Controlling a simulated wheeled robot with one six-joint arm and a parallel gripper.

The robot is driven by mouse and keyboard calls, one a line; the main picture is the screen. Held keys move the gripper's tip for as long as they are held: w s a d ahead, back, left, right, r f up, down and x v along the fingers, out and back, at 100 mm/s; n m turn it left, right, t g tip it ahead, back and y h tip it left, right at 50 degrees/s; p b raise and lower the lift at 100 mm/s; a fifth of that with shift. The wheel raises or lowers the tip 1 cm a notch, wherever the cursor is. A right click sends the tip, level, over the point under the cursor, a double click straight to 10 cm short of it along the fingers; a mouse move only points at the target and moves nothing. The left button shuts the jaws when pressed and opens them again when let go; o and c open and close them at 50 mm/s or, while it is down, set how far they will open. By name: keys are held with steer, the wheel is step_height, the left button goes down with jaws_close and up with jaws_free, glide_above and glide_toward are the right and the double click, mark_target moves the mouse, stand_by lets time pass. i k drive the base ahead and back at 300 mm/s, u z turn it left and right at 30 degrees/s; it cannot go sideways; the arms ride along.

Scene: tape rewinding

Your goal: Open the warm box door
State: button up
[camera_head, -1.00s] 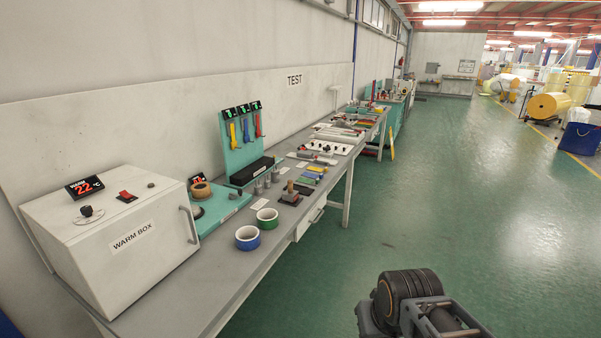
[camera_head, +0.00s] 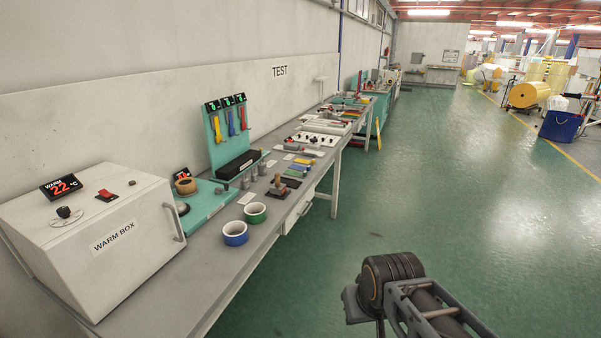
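The white warm box (camera_head: 125,248) stands on the near left end of the grey bench. Its front bears the label "WARM BOX", and its door looks closed. A grey vertical bar handle (camera_head: 174,222) sits at the right edge of the front. A display reading 22 °C (camera_head: 62,186), a red switch (camera_head: 107,195) and a black knob (camera_head: 64,212) are on top. Part of my arm shows at the lower right, over the floor and well apart from the box. My gripper's fingers are not visible.
The grey bench (camera_head: 205,284) runs along the wall. A blue tape roll (camera_head: 235,233) and a green tape roll (camera_head: 256,212) lie right of the box. A brown roll (camera_head: 185,186) sits on a teal stand behind. The green floor (camera_head: 430,190) right of the bench is clear.

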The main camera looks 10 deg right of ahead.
mark_target(103, 260)
steer(key=u, duration=1.5)
steer(key=k, duration=0.6)
steer(key=z, duration=0.55)
steer(key=i, duration=1.3)
steer(key=u, duration=0.85)
